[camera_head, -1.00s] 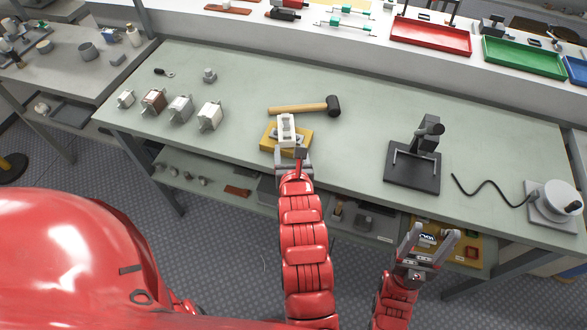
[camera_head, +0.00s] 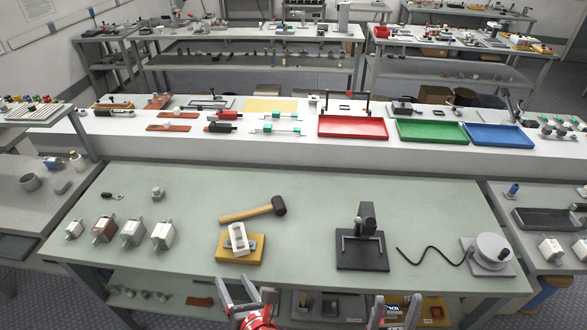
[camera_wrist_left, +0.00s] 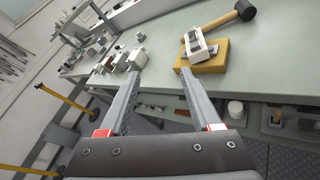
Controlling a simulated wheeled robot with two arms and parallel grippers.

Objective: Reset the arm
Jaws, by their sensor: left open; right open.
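My left gripper (camera_head: 246,297) is open and empty at the front edge of the green-grey table (camera_head: 320,200), in the bottom middle of the head view. In the left wrist view its two fingers (camera_wrist_left: 155,95) are spread apart with nothing between them. My right gripper (camera_head: 395,312) is open, low at the bottom edge to the right, also in front of the table. A white fuse holder part (camera_head: 238,238) sits tilted on a yellow block (camera_head: 229,257), apart from the left gripper; the block also shows in the left wrist view (camera_wrist_left: 208,62).
A mallet (camera_head: 250,213) lies behind the yellow block. Several fuses (camera_head: 132,232) stand at the left. A black stand (camera_head: 362,250) and a round grey device (camera_head: 490,250) with a cable are at the right. Red (camera_head: 352,127), green (camera_head: 431,132) and blue (camera_head: 499,136) trays are behind.

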